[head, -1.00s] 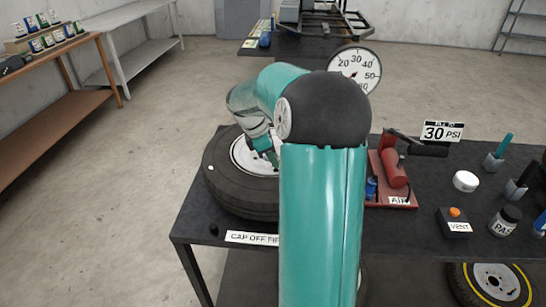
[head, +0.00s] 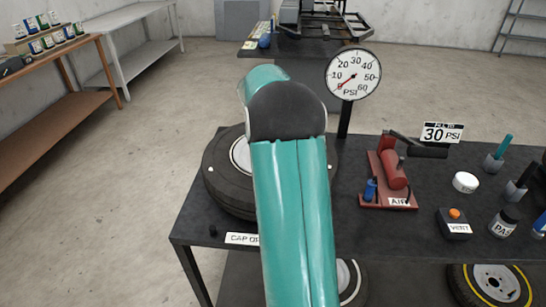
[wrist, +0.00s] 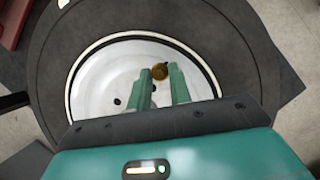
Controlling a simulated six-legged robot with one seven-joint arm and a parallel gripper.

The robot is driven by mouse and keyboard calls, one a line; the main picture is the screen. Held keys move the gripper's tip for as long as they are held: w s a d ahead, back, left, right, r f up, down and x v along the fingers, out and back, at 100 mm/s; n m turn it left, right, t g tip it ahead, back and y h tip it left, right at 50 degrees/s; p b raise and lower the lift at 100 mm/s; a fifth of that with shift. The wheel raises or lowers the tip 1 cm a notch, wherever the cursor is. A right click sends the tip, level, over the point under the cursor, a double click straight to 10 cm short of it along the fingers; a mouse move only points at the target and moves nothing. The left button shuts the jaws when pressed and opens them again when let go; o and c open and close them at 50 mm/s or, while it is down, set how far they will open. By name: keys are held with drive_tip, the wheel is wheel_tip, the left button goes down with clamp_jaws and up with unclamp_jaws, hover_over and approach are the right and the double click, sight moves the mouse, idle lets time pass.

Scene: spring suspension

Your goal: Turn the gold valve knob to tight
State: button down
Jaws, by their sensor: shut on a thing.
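The gold valve knob (wrist: 160,71) shows in the wrist view on the white rim (wrist: 112,62) of a tyre lying flat. My gripper (wrist: 161,76) reaches over the rim with its two teal fingers closed on either side of the knob. The fingertips hide the knob's sides, and its stem is hard to make out. In the head view my arm covers the gripper, the knob and much of the tyre (head: 222,188).
A round gauge (head: 353,74) stands behind the tyre, its red needle near 0. A red air pump (head: 392,172), a vent box (head: 454,223), a white lid (head: 465,182) and a 30 PSI sign (head: 442,132) stand on the bench's right. A small black cap (head: 213,230) lies front left.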

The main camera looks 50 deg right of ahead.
drive_tip(key=shift+m+y, duration=0.3)
drive_tip(key=shift+m, duration=0.6)
drive_tip(key=c, duration=1.3)
unclamp_jaws()
drive_tip(key=shift+d, duration=0.1)
drive_tip(key=shift+v, duration=6.95)
